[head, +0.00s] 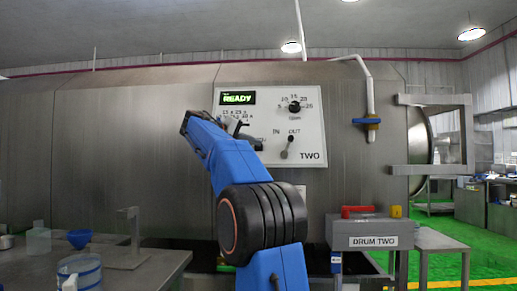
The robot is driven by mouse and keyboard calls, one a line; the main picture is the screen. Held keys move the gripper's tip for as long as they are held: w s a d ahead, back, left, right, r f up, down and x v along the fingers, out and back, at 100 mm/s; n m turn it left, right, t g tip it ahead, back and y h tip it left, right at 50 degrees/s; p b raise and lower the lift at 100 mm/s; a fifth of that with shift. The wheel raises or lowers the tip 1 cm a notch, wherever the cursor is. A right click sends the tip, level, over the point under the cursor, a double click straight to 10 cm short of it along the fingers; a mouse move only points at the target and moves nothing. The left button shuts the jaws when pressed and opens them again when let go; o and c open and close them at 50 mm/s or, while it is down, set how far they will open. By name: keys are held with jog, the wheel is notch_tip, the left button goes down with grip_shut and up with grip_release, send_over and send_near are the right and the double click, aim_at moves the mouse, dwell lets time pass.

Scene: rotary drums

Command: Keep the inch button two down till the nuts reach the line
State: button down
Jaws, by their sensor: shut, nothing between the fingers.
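The control panel marked TWO (310,125) is on the steel wall ahead. Its green display (238,97) reads READY. A black dial (294,107) and an IN/OUT lever (287,148) are on its right half. My gripper (245,130) is shut and empty in front of the panel's left part, partly hidden behind my blue arm. I cannot tell whether it touches the panel. A grey box labelled DRUM TWO (345,242) stands lower right. I see no nuts and no line.
A red part (358,211) and a yellow part (396,211) sit on the grey box. A white pipe (370,90) comes down right of the panel.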

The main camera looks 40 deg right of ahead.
jog(key=shift+s+a+r, duration=0.35)
jog(key=shift+s+a, duration=0.3)
jog(key=shift+a, duration=0.05)
jog(key=shift+s+a+r, duration=0.3)
jog(key=shift+s+a, duration=0.3)
jog(key=shift+a, duration=0.1)
